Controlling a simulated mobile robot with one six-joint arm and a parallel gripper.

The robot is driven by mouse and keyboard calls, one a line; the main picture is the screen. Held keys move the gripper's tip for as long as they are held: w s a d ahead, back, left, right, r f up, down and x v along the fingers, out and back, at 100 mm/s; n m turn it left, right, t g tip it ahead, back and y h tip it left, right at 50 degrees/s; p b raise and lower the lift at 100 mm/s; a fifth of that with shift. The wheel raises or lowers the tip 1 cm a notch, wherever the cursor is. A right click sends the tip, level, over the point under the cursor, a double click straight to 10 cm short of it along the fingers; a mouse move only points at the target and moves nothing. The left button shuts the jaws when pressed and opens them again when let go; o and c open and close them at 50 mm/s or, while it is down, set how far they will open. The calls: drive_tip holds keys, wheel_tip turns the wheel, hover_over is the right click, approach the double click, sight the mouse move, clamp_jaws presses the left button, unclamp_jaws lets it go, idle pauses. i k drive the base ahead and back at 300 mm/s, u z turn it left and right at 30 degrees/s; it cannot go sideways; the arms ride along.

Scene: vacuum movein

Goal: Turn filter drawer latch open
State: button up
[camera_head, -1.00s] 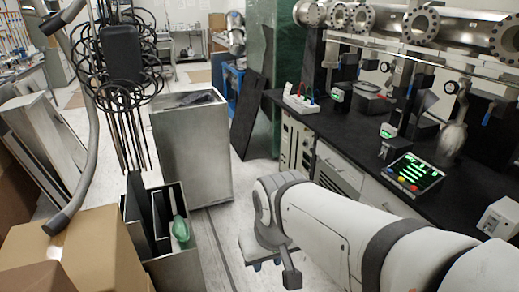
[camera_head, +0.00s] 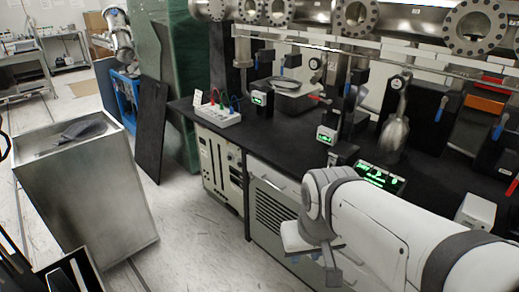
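I cannot make out a filter drawer latch for certain in the head view. Below the black bench stands a pale unit with small panels and knobs (camera_head: 220,172). To its right is a grey cabinet front with a slotted vent (camera_head: 272,210) and a handle near its top. I cannot tell whether either holds the filter drawer. My gripper (camera_head: 315,258), at the end of my white arm, hangs in front of the vented cabinet and covers part of its right side. Nothing is seen held in it; its finger opening is not clear from this angle.
The black bench top (camera_head: 275,145) carries a white box with coloured plugs (camera_head: 217,113) and a green-lit panel (camera_head: 380,178). A metal bin (camera_head: 85,190) stands on the left. A dark board (camera_head: 151,130) leans behind it. Floor between bin and bench is clear.

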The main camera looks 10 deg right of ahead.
sight(251, 177)
drive_tip(key=z, duration=0.15)
drive_tip(key=i, duration=0.95)
drive_tip(key=u, duration=0.5)
drive_tip(key=i, duration=0.75)
drive_tip(key=u, duration=0.6)
drive_tip(key=k, duration=0.95)
drive_tip(key=u, duration=0.2)
drive_tip(key=i, duration=0.95)
drive_tip(key=z, duration=0.1)
